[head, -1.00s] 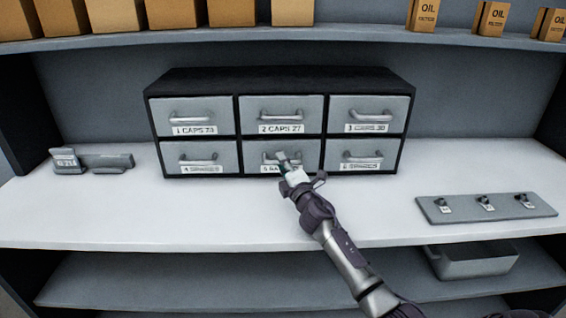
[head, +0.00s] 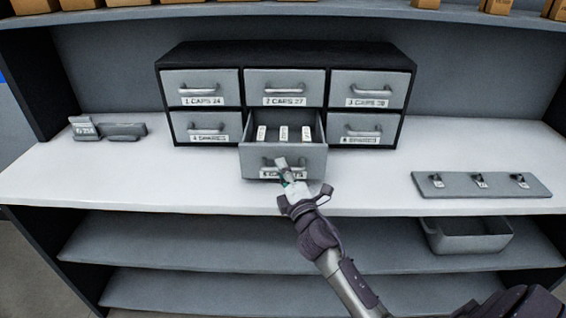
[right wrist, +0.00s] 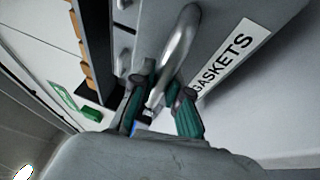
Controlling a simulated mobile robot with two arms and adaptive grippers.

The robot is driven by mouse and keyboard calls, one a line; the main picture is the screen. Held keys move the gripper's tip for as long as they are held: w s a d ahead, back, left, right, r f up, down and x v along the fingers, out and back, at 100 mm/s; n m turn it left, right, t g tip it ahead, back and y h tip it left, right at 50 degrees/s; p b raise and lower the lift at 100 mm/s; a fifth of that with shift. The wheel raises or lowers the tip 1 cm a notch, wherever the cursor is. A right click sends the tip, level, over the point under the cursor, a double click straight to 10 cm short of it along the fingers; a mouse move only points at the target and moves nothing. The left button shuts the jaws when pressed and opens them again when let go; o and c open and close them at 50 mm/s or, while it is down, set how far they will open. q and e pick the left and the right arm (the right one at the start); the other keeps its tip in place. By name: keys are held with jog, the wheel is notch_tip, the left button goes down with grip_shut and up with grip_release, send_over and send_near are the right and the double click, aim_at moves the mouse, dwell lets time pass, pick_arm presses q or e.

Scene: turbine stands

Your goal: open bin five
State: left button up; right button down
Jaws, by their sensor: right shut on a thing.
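The black cabinet (head: 285,56) stands on the white counter with two rows of grey drawers. Bin five (head: 250,158), the bottom middle drawer, is pulled out toward me, and several small pale labelled items lie inside it. My right gripper (head: 283,172) is at its front and shut on the drawer handle. In the right wrist view the fingers (right wrist: 160,108) close around the curved metal handle (right wrist: 180,45), beside a label reading GASKETS (right wrist: 230,58). The other drawers are shut. My left gripper is not in view.
A grey panel with several small tagged parts (head: 480,186) lies on the counter at right. A grey holder (head: 108,130) stands at left. A grey tray (head: 468,236) sits on the shelf below. The counter (head: 150,180) is clear to the left of the drawer.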

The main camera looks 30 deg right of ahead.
jog(key=shift+s+a, duration=0.1)
jog(key=shift+s, duration=0.1)
jog(key=c, duration=1.1)
grip_release()
jog(key=shift+c, duration=0.2)
jog(key=v, duration=1.2)
jog(key=shift+w+f, duration=0.1)
